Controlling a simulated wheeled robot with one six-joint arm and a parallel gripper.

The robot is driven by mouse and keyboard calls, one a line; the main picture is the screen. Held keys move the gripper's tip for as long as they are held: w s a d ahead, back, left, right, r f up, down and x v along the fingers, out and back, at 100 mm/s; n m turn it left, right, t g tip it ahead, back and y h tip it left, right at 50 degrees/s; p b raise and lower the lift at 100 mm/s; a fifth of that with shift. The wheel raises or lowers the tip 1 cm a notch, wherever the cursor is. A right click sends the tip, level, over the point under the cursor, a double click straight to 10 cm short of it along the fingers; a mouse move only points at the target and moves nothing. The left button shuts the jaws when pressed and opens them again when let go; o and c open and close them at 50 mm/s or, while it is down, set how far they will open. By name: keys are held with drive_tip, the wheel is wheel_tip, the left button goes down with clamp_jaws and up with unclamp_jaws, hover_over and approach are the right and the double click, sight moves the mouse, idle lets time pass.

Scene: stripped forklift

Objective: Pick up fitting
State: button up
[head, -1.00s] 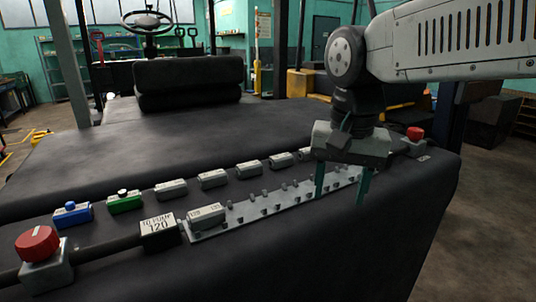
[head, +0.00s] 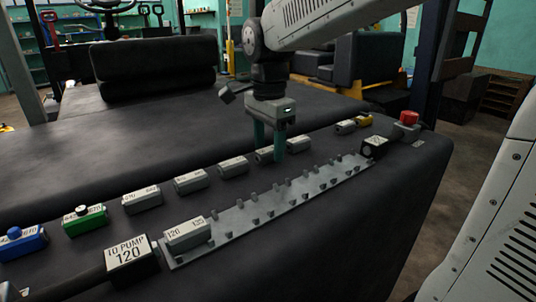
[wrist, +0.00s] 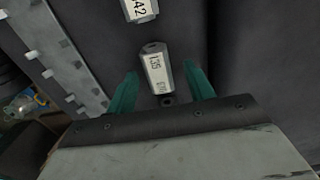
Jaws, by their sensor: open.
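My gripper (head: 268,150) is open, pointing down over the row of grey fittings behind the rail. A grey hexagonal fitting (wrist: 157,72) with a label reading about 135 lies between my two green fingers in the wrist view, with a gap on each side. My gripper also shows in the wrist view (wrist: 160,88). In the head view, that fitting (head: 264,157) is partly hidden by the fingers. Another fitting (wrist: 139,9) marked 42 lies beyond it. Similar fittings (head: 233,166) (head: 190,181) stand to the left in the row, and one (head: 298,143) to the right.
A pegged metal rail (head: 240,219) runs in front of the row, with a fitting (head: 187,234) labelled 120 and 135 at its left end. A "TO PUMP 120" block (head: 131,260) adjoins it. Blue (head: 22,243) and green (head: 84,219) blocks sit left; a red knob (head: 409,118) right.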

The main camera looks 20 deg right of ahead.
drive_tip(key=shift+f, duration=0.45)
drive_tip(key=shift+s, duration=0.1)
drive_tip(key=c, duration=1.1)
drive_tip(key=shift+c, duration=0.2)
